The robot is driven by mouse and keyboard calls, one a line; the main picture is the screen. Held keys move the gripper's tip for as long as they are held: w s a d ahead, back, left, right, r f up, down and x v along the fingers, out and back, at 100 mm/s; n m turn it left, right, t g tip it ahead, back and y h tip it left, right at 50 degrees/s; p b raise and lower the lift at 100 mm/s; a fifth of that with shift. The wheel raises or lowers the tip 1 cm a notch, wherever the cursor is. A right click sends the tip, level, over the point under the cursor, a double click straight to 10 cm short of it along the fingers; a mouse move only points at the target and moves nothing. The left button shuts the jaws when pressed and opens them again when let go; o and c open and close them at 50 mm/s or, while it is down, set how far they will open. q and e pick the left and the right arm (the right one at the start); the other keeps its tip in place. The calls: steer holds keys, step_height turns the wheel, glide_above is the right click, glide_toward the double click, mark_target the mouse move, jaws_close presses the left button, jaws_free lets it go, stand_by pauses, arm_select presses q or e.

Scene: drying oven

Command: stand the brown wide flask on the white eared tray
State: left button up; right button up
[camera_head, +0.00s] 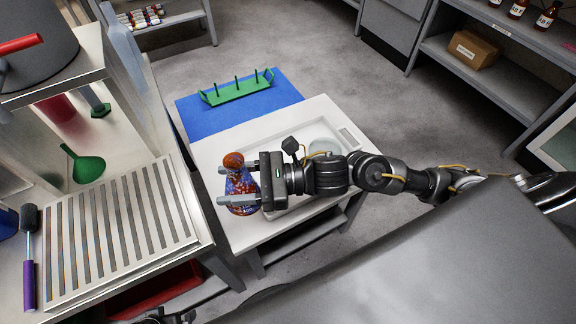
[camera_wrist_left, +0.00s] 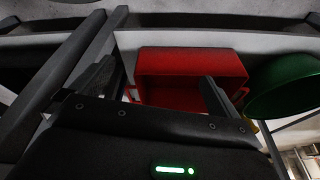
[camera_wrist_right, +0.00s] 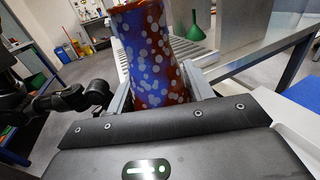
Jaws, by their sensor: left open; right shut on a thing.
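The brown wide flask (camera_head: 241,186) has a red-brown surface with blue patches and white spots. My right gripper (camera_head: 224,184) is shut on it from the right, over the left edge of the white table. The flask looks upright; I cannot tell whether its base touches anything. It also fills the middle of the right wrist view (camera_wrist_right: 150,55), between the fingers. The white eared tray (camera_head: 352,137) lies on the table, partly hidden under my right arm. My left gripper (camera_wrist_left: 160,85) is open and empty in the left wrist view.
A green rack (camera_head: 238,90) stands on a blue mat (camera_head: 205,118) at the table's back. A slatted metal bench (camera_head: 120,228) is at left. A red bin (camera_wrist_left: 190,75) lies ahead of my left gripper.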

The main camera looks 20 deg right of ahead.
steer(key=w+d+f, duration=0.3)
steer(key=f, duration=0.1)
steer(key=w+d+f, duration=0.3)
steer(key=w+f, duration=0.1)
steer(key=w+d+f, duration=0.2)
steer(key=w+f, duration=0.1)
steer(key=f, duration=0.1)
steer(key=shift+w+d+f+b, duration=0.15)
steer(key=shift+d+f+b, duration=0.05)
steer(key=shift+d+b, duration=0.2)
arm_select(q)
steer(key=shift+v, duration=0.8)
arm_select(e)
steer(key=shift+f, duration=0.2)
steer(key=shift+f, duration=0.1)
steer(key=o, duration=1.1)
arm_select(q)
steer(key=shift+w+r, duration=0.1)
steer(key=shift+r, duration=0.35)
